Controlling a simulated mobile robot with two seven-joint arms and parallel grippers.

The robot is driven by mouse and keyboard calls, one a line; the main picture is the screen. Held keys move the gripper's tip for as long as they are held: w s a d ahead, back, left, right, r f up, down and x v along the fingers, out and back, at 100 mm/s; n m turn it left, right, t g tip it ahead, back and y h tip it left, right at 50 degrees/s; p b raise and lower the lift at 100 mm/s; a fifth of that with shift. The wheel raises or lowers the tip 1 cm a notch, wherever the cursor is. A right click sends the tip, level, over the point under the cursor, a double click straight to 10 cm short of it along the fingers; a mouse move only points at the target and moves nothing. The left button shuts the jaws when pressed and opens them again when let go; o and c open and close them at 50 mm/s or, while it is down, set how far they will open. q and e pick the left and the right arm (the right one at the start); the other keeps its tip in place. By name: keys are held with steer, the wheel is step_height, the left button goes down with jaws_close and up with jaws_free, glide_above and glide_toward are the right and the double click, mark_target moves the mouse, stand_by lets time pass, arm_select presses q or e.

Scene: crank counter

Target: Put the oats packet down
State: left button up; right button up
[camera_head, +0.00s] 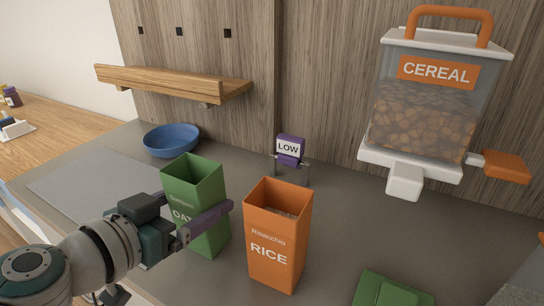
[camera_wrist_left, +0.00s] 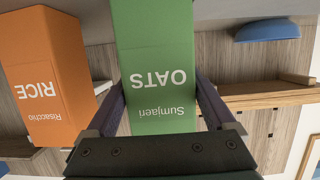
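The green oats packet (camera_head: 205,180) is an upright, open-topped box left of the orange rice packet (camera_head: 278,235). My left gripper (camera_head: 205,222) has its two purple fingers on either side of the oats packet, against its walls. In the left wrist view, the oats packet (camera_wrist_left: 158,60) fills the space between the fingers and appears upside down. The gripper hides part of its front and label. I cannot tell whether its base touches the grey counter (camera_head: 335,245) or is slightly above it. My right gripper is out of view.
A blue bowl (camera_head: 172,140) stands behind, under a wooden shelf (camera_head: 175,83). A purple LOW sign (camera_head: 289,150) is behind the rice packet. A cereal dispenser (camera_head: 425,110) with an orange lever is at right. A green object (camera_head: 390,290) lies front right. The counter's left is clear.

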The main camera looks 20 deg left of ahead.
arm_select(q)
steer(key=shift+o, duration=0.6)
steer(key=shift+r, duration=0.1)
